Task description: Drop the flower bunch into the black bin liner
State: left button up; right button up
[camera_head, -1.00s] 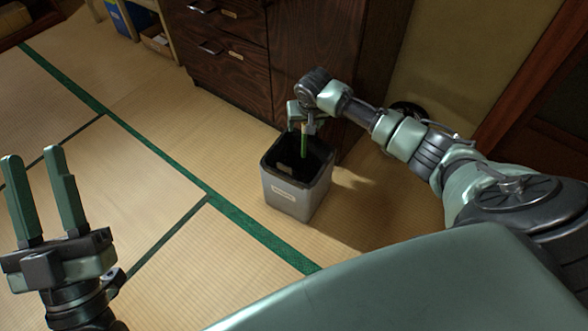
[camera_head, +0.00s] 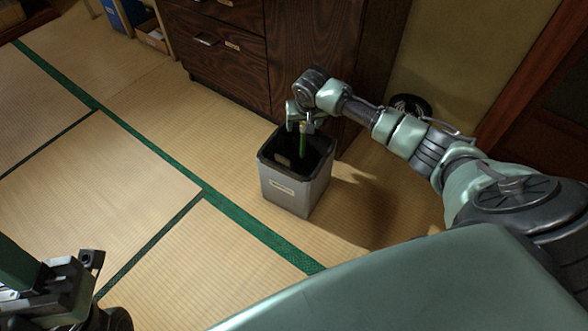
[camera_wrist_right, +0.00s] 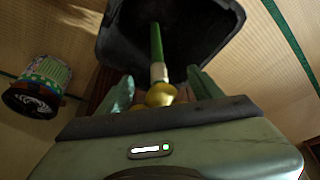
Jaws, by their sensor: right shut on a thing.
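The black bin liner (camera_head: 319,160) lines a grey square bin (camera_head: 290,192) on the tatami; in the right wrist view the dark liner (camera_wrist_right: 205,30) fills the top. My right gripper (camera_head: 303,126) is above the bin's opening, fingers pointing down. It is shut on a thin green stem with a pale, gold-coloured end, which I take as the flower bunch (camera_wrist_right: 157,45). The stem (camera_head: 302,145) hangs down into the opening; no blossoms can be made out. My left gripper (camera_head: 45,285) is partly cut off at the lower left, and its finger gap cannot be judged.
A dark wooden drawer cabinet (camera_head: 312,60) stands right behind the bin. A round dark object (camera_head: 412,105) is on the floor by the wall, behind my right arm. A blue box (camera_head: 122,15) and a cardboard box (camera_head: 152,36) are at the back left. The tatami (camera_head: 100,175) left of the bin is clear.

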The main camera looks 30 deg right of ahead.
jog(key=shift+f+b, duration=0.35)
jog(key=shift+f, duration=0.2)
